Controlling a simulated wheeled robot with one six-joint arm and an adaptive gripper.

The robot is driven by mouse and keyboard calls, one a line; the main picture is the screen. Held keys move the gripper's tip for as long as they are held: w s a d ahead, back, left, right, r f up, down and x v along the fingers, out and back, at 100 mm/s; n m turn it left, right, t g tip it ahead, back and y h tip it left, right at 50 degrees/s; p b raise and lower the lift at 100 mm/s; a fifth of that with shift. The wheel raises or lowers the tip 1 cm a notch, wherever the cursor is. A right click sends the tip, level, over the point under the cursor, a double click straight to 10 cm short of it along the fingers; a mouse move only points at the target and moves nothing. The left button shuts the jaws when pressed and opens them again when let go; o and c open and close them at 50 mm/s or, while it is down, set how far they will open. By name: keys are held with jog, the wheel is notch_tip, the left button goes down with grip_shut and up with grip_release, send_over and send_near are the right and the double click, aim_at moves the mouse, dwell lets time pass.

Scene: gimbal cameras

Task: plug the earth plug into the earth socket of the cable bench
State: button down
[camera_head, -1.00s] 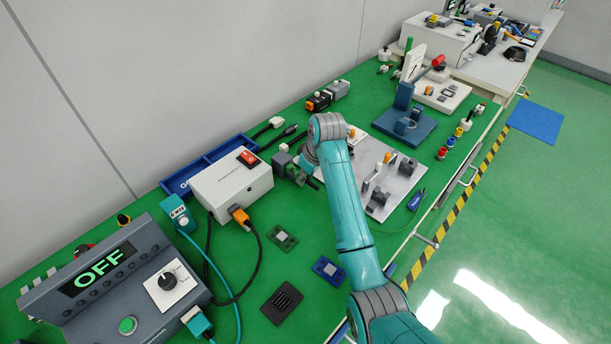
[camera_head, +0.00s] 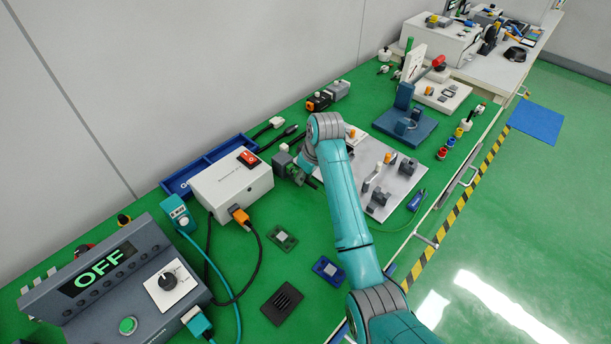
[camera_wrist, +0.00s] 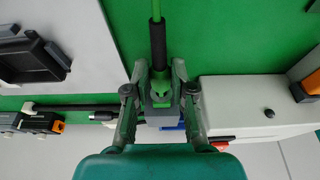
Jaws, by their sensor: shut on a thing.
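My gripper (camera_wrist: 160,91) is shut on a green plug (camera_wrist: 160,86) in the wrist view. A black sleeve (camera_wrist: 157,50) and a green cable run from the plug toward the top of that view. A grey block (camera_wrist: 158,113) sits directly beyond the plug; I cannot tell whether the plug is seated in it, since the contact is hidden. In the head view my gripper (camera_head: 302,174) is beside the white box, close to a grey block (camera_head: 281,160).
The white box (camera_head: 232,186) with a red switch stands close left of my gripper, with an orange plug (camera_head: 239,215) at its front. A blue tray (camera_head: 205,166) lies behind. A pale fixture plate (camera_head: 405,180) is on the right. Black-cabled connectors (camera_head: 283,139) lie behind my gripper.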

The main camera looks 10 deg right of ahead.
jog(key=shift+w+a, duration=0.55)
jog(key=shift+w, duration=0.2)
jog(key=c, duration=0.9)
grip_release()
jog(key=shift+r, duration=0.1)
jog(key=shift+v, duration=3.65)
